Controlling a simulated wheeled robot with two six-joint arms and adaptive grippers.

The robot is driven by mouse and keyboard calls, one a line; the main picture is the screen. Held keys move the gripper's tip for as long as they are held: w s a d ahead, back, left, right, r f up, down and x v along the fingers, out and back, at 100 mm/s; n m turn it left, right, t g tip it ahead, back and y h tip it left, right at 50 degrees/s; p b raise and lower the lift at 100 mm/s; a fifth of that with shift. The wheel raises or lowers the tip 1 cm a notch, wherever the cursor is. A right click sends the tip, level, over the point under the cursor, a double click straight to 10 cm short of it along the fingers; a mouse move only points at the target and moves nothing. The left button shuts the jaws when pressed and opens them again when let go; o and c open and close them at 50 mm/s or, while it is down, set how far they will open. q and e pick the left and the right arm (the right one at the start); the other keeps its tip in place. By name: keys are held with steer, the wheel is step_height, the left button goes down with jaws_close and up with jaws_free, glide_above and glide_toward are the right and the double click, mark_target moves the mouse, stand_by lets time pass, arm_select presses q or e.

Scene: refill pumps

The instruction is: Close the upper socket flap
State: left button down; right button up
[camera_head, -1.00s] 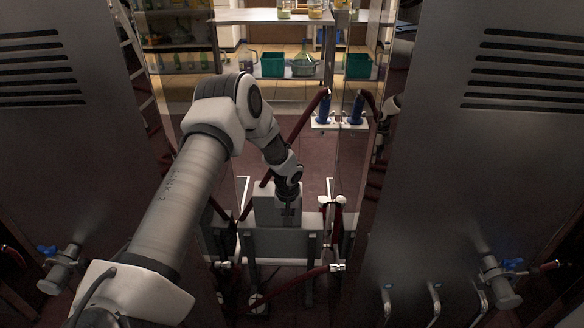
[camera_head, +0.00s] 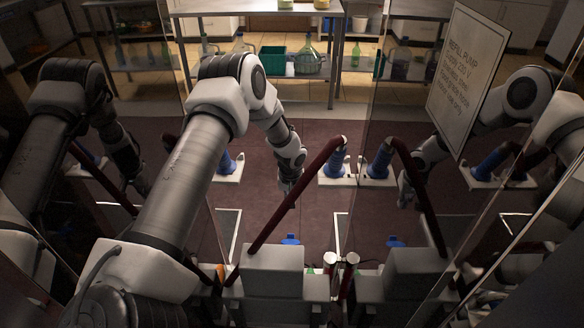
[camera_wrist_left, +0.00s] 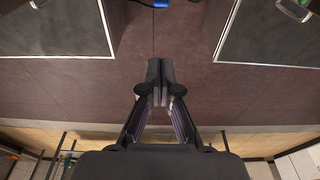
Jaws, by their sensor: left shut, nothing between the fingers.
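My left gripper (camera_head: 288,188) hangs in the middle of the head view, over the dark red floor and beyond the grey pump box (camera_head: 272,272). In the left wrist view its fingers (camera_wrist_left: 160,72) are together, with nothing between them. I cannot make out the upper socket flap in either view. A small blue part (camera_head: 291,239) shows behind the grey box, apart from the gripper. A blue piece (camera_wrist_left: 154,4) is cut off at the top of the wrist view. My right gripper is not in view.
A dark red hose (camera_head: 297,195) rises from the pump box to a blue nozzle on a white base (camera_head: 334,170). Glass panels at both sides mirror my arm and the pump. A sign (camera_head: 466,75) hangs at the right. Shelves with bottles stand beyond open floor.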

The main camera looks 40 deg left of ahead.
arm_select(q)
steer(key=b, duration=0.3)
glide_above(290, 240)
steer(key=w+a, duration=0.3)
steer(key=w, duration=0.1)
step_height(290, 240, down, 9)
steer(key=shift+s+d+f, duration=0.25)
steer(key=shift+s+f, duration=0.05)
steer(key=shift+f, duration=0.3)
steer(key=shift+s+d+f, duration=0.25)
steer(key=shift+s+f, duration=0.05)
steer(key=shift+f, duration=0.25)
steer(key=shift+s+d+f, duration=0.25)
steer(key=shift+s+f, duration=0.05)
steer(key=shift+f, duration=0.3)
